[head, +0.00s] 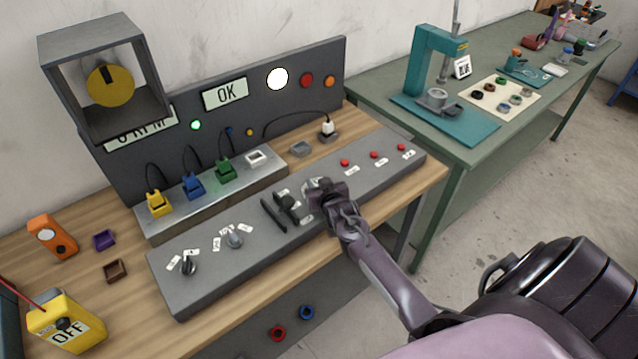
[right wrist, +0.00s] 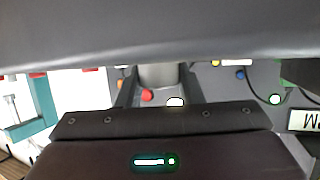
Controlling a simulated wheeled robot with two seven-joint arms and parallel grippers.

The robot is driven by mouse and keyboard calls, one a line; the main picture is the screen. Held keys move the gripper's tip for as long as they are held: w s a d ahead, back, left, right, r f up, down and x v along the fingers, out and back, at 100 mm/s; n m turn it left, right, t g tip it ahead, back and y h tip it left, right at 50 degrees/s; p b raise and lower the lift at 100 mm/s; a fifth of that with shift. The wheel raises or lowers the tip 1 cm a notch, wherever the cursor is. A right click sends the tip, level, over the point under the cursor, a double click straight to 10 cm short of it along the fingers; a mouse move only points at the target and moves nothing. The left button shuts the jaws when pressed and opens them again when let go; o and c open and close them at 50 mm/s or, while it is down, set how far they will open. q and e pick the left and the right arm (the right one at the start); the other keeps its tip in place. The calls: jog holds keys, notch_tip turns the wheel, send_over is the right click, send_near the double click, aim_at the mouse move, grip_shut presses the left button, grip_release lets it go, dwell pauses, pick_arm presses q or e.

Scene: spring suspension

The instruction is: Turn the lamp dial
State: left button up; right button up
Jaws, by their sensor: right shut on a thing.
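A long grey control panel (head: 205,285) lies on the wooden bench, with a black knob (head: 188,266) and a grey knob (head: 235,240) on its left half. My right gripper (head: 314,190) is over the middle of the panel. In the right wrist view its two fingers are shut on a grey cylindrical dial (right wrist: 158,76), one on each side. The arm and gripper hide most of this dial and part of its labels in the head view. A round white lamp (head: 277,78) glows on the upright board behind. My left gripper is not in view.
Several red buttons (head: 374,155) sit on the panel right of my gripper. Yellow, blue and green plugs (head: 225,172) stand on a raised strip behind it. A yellow OFF box (head: 68,322) and an orange device (head: 52,238) stand at the left. A green table (head: 390,88) is at the right.

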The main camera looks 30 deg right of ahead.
jog(key=shift+h, duration=0.3)
jog(key=o, duration=1)
jog(key=shift+c, duration=0.2)
jog(key=shift+b+v, duration=0.65)
jog(key=shift+v, duration=3.25)
